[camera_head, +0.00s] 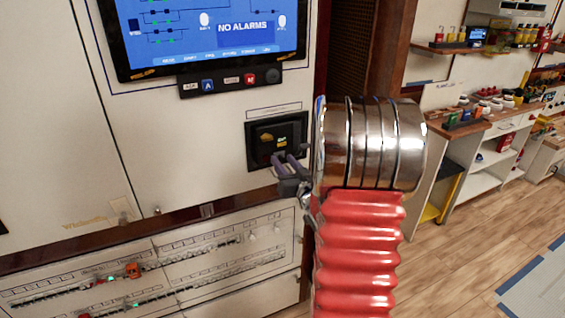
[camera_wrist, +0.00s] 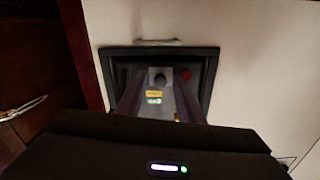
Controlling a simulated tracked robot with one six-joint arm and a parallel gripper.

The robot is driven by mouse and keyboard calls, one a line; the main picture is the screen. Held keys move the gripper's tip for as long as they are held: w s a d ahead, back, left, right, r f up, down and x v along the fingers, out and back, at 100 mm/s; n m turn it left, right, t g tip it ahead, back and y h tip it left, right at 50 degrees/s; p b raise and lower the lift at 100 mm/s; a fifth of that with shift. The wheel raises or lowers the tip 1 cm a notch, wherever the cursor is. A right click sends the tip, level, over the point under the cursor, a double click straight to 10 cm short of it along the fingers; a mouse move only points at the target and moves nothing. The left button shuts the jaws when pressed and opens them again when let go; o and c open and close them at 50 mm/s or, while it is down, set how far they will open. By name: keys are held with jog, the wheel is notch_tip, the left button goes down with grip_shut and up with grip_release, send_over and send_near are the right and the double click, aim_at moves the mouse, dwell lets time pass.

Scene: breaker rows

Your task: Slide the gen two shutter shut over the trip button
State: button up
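A black-framed recess (camera_head: 262,128) is set in the pale panel, left of my red arm in the head view. In the wrist view, its frame (camera_wrist: 213,62) surrounds a grey face with a dark round knob (camera_wrist: 160,79), yellow and green-white labels and a red button (camera_wrist: 185,75). The red button is uncovered. I cannot clearly make out the shutter's edges. My gripper (camera_head: 284,160) is at the recess's lower front. In the wrist view, its two purple-grey fingers (camera_wrist: 158,90) are apart, one on each side of the knob. I cannot tell whether they touch it.
A screen reading "NO ALARMS" (camera_head: 215,35) hangs above, with a small button strip (camera_head: 230,80) beneath. A lower panel (camera_head: 160,275) carries rows of breakers. Shelves and a workbench (camera_head: 475,122) stand at right, with open wooden floor (camera_head: 450,270) before them.

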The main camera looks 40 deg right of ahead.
jog(key=shift+c, duration=0.2)
grip_shut()
dwell(0.4)
